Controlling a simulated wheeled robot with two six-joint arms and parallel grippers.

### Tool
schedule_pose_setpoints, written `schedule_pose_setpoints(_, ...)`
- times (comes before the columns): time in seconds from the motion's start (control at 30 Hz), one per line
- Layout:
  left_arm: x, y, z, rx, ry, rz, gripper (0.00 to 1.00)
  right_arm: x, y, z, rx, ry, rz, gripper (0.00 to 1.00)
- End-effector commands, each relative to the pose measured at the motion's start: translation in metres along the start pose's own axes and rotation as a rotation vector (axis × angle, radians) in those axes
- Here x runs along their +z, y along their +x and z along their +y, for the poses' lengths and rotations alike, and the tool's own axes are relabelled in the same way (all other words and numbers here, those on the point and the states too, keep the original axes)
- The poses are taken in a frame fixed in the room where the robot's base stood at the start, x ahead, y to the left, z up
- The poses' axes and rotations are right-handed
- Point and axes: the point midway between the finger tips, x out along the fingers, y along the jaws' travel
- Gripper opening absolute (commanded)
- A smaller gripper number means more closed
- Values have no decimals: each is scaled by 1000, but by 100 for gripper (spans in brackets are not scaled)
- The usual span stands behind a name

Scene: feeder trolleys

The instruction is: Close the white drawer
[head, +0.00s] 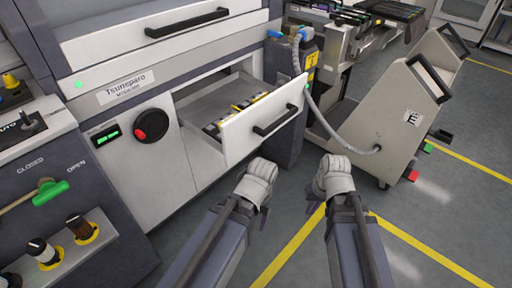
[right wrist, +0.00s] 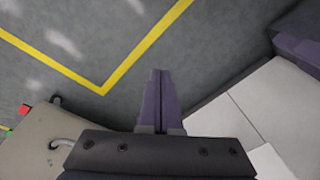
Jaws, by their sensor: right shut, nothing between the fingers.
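The white drawer (head: 240,130) stands pulled out of the machine's white lower front, with a dark bar handle (head: 275,120) on its face. Several dark and yellow items lie inside it. My right gripper (head: 326,170) is in front of and to the right of the drawer, apart from it. In the right wrist view its fingers (right wrist: 161,95) are together with nothing between them. My left gripper (head: 262,172) is just below and in front of the drawer face, and a gap to the drawer is hard to judge. Its fingers are not clear.
A closed upper drawer with a dark handle (head: 187,22) is above. A grey feeder trolley (head: 392,105) with a hose stands at the right. Yellow-lined floor (head: 300,245) is clear in front.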

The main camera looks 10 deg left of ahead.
Motion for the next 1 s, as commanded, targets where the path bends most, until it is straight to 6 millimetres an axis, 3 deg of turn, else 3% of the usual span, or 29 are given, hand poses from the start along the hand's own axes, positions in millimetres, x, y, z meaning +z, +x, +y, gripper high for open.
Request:
schedule_pose_setpoints(0.03,-2,32,3,0,1,0,66,-3,32,3,-34,20,16,0)
schedule_pose_setpoints(0.1,-3,52,5,-1,2,1,66,-10,49,-1,-101,48,46,0)
schedule_pose_setpoints(0.2,-5,79,8,-1,3,1,66,-27,68,-15,-250,100,110,0)
schedule_pose_setpoints(0.27,-5,86,8,-1,4,1,66,-40,65,-29,-362,137,157,0)
schedule_pose_setpoints(0.47,-5,91,9,-1,4,1,66,-86,20,-75,-745,269,304,0)
schedule_pose_setpoints(0.6,-5,90,9,-1,5,1,66,-116,-31,-93,-1013,381,398,0)
schedule_pose_setpoints(0.8,-5,90,9,-1,4,1,66,-143,-86,-94,-1278,511,478,0)
schedule_pose_setpoints(1.0,-5,90,9,-1,4,1,66,-152,-106,-90,-1373,563,503,0)
